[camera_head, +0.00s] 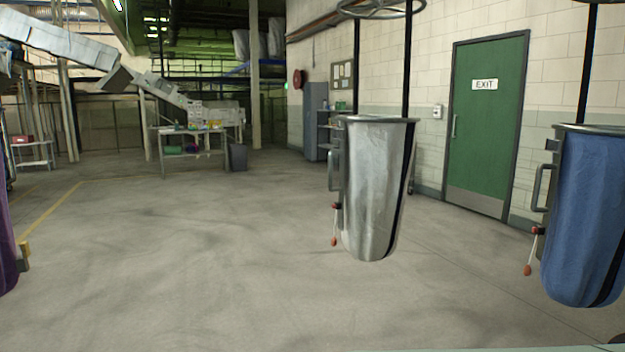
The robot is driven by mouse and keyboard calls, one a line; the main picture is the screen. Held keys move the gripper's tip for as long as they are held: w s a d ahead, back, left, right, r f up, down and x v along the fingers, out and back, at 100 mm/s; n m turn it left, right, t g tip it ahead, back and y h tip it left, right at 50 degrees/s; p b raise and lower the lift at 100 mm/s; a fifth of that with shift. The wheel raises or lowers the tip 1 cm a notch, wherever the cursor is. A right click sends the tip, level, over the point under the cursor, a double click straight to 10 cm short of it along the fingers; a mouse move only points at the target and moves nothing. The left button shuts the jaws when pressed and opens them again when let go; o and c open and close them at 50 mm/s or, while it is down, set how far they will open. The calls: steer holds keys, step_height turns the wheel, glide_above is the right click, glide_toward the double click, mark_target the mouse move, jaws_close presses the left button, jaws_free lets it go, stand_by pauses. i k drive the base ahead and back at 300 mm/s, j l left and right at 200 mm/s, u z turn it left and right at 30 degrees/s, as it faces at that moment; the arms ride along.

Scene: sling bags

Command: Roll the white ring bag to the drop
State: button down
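A pale grey-white bag (371,190) hangs right of centre, upright, from dark straps below a round metal ring (381,9) at the top edge of the view. It has a rim at its mouth, a handle (334,171) on its left side and a red-ended cord (335,225) below the handle. Its bottom hangs clear of the floor. The picture does not mark which place is the drop. My gripper is not in view.
A blue bag (588,220) hangs at the right edge, and part of a purple bag (6,245) shows at the left edge. A workbench (187,130), a bin (237,157) and a green exit door (487,125) stand behind. The middle floor is clear.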

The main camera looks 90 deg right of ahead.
mark_target(377, 154)
steer(key=z, duration=2.85)
steer(key=i+j+z, duration=0.2)
steer(key=i+j, duration=0.5)
steer(key=i, duration=0.35)
steer(key=i+j+z, duration=0.15)
steer(key=i+j, duration=0.7)
steer(key=i, duration=0.1)
